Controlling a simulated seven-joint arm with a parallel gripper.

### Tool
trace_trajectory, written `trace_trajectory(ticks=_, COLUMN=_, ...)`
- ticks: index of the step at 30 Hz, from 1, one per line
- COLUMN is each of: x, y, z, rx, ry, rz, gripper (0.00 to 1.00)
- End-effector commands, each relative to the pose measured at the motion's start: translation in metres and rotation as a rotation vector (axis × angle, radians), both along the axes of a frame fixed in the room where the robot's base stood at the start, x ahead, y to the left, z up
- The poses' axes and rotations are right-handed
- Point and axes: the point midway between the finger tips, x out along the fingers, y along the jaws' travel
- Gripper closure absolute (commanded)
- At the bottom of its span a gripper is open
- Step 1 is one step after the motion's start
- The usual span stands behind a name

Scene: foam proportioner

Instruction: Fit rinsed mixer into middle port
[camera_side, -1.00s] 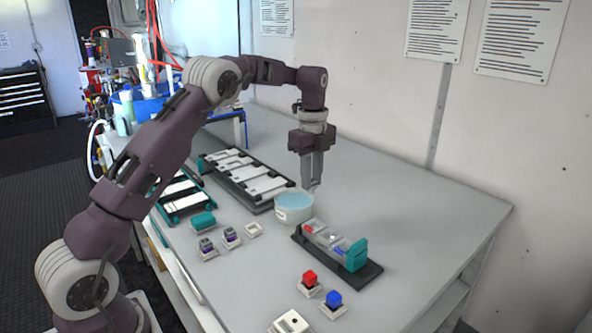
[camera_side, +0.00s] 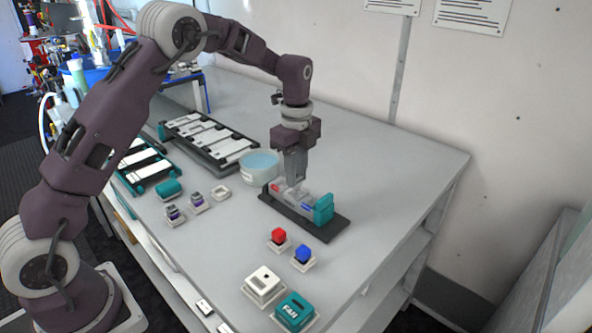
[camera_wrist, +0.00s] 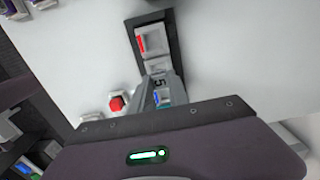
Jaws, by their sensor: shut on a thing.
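The proportioner is a black base (camera_side: 330,231) with clear blocks and a teal end block (camera_side: 323,208). It also shows in the wrist view (camera_wrist: 174,35), with a red-marked block (camera_wrist: 150,41) at the far end. My gripper (camera_side: 294,182) points straight down at the middle of the row, its fingertips at block height. In the wrist view my gripper (camera_wrist: 160,88) is shut on a small piece, taken to be the mixer, mostly hidden between the fingers. I cannot tell whether it is seated in the port.
A round bowl of blue liquid (camera_side: 259,172) stands just left of the proportioner. Red (camera_side: 278,237) and blue (camera_side: 302,254) buttons sit in front, with a white box (camera_side: 263,282) and a teal box (camera_side: 294,309). A long rack (camera_side: 208,142) lies behind. The table at right is clear.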

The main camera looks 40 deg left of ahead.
Motion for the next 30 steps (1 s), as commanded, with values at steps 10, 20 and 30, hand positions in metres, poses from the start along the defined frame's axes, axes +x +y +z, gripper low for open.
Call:
trace_trajectory(ticks=10, x=0.0, y=0.0, z=-0.002, rx=0.0, ry=0.0, rz=0.0, gripper=1.0)
trace_trajectory(ticks=20, x=-0.001, y=0.001, z=-0.018, rx=0.0, ry=0.003, rz=0.001, gripper=1.0)
trace_trajectory(ticks=30, x=0.0, y=0.0, z=-0.022, rx=0.0, ry=0.0, rz=0.0, gripper=1.0)
